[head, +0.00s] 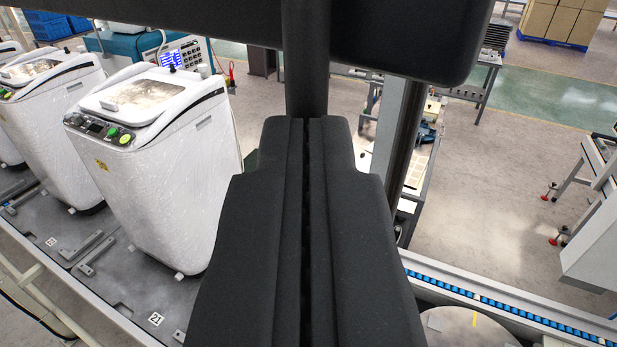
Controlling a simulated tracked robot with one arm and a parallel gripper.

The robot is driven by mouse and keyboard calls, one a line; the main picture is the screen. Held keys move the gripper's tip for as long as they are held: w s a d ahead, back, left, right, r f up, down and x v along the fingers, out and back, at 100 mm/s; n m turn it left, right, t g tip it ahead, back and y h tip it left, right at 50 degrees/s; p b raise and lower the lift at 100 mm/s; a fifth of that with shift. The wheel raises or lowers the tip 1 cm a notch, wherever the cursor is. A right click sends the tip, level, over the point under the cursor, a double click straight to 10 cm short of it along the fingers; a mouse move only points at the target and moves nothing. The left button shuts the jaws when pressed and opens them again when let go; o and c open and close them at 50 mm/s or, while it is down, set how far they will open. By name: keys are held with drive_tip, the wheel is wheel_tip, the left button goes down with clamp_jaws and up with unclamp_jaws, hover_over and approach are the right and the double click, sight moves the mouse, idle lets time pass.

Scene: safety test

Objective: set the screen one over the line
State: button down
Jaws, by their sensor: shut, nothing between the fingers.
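My gripper (305,130) fills the middle of the view. Its two dark halves lie side by side with only a narrow seam between them, shut and empty. A small lit blue screen (172,58) shows on a teal machine at the upper left, beyond the white washers and well away from my gripper. A line of dark plates (115,270) carries white washers at the left. Another line with blue rollers (480,300) runs at the lower right. I cannot tell which screen or line the task names. My gripper hides the middle of the floor.
A white top-loading washer (165,160) stands close on the left, with others behind it. A dark post (407,150) rises right of my gripper. A grey bench (600,230) stands at the right edge. The floor (490,190) between post and bench is clear.

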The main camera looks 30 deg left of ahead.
drive_tip(key=shift+a+p+x, duration=0.2)
drive_tip(key=shift+p+x, duration=0.4)
drive_tip(key=shift+x, duration=1.2)
drive_tip(key=shift+s+r, duration=0.1)
drive_tip(key=shift+s, duration=0.05)
drive_tip(key=shift+a+r, duration=0.1)
drive_tip(key=shift+a, duration=0.1)
drive_tip(key=shift+s+d, duration=0.1)
drive_tip(key=shift+d, duration=0.05)
drive_tip(key=shift+s+d+f+b, duration=0.15)
drive_tip(key=shift+f+b, duration=0.05)
drive_tip(key=shift+b, duration=0.1)
drive_tip(key=w+d+b+v, duration=0.1)
drive_tip(key=b+v, duration=0.4)
drive_tip(key=v, duration=0.8)
drive_tip(key=s+d+f+m+h+b, duration=0.2)
drive_tip(key=s+d+f+m+h, duration=0.1)
drive_tip(key=s+f+h, duration=0.2)
drive_tip(key=s+d+f+m+h+b, duration=0.3)
drive_tip(key=s+f, duration=0.6)
drive_tip(key=f, duration=0.5)
drive_tip(key=shift+d+f+m+t+h, duration=0.25)
drive_tip(key=shift+d+m+h, duration=0.2)
drive_tip(key=shift+h, duration=0.75)
